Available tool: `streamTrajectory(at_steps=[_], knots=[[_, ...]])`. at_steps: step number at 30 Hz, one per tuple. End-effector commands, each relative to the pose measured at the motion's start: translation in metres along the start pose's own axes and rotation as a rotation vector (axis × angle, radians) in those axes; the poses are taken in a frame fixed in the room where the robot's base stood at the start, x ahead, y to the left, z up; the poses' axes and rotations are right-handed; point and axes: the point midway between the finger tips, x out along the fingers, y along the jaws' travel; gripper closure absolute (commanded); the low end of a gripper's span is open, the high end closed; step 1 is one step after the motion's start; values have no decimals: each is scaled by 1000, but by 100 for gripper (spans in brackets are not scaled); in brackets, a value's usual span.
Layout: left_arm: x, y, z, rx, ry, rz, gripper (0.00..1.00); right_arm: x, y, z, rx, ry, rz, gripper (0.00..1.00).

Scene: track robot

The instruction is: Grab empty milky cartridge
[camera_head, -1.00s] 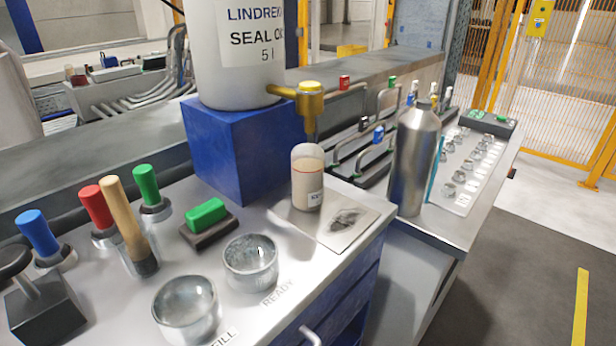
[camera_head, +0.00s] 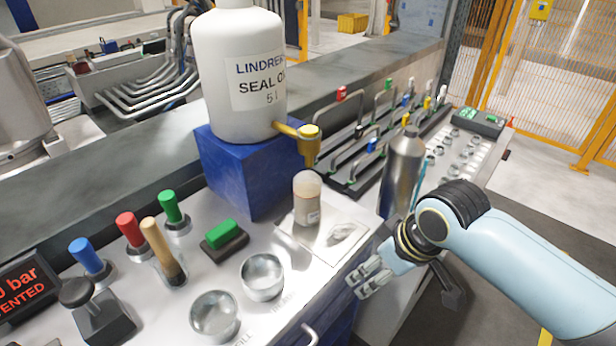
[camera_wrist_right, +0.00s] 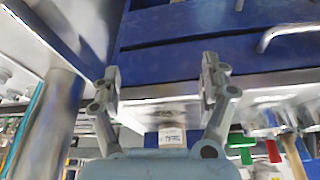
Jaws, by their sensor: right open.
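The milky cartridge (camera_head: 307,203) stands upright on a light plate beneath the brass tap (camera_head: 309,143) of the white bottle. It has a pale rounded top, a beige-grey body and a small label; how full it is I cannot tell. My right gripper (camera_head: 361,278) is open and empty, to the right of and in front of the cartridge, near the bench's front edge, apart from it. In the right wrist view my right gripper's fingers (camera_wrist_right: 160,82) are spread, with the labelled cartridge (camera_wrist_right: 172,137) showing between and beyond them. My left gripper is in neither current view.
A tall metal flask (camera_head: 403,165) stands just behind my right gripper. The seal oil bottle (camera_head: 236,85) sits on a blue block (camera_head: 232,170).

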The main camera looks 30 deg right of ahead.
Motion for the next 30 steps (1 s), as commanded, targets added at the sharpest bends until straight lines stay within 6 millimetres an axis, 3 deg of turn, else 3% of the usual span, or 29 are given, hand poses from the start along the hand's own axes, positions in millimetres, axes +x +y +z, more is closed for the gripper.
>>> streamTrajectory(at_steps=[1,6,9,12,30], knots=[[-12,-1,-3,0,2,0,60,-28,11,-45,-43,53,-18,22],[-31,-3,-2,0,-1,-1,60,-105,14,-134,-193,156,-109,22],[-38,-4,-4,0,1,-1,60,-140,12,-164,-268,195,-144,22],[-40,-4,-6,0,2,-1,60,-155,10,-177,-309,212,-164,22],[-50,-4,-6,0,1,0,60,-85,-9,-192,-315,214,-172,22]])
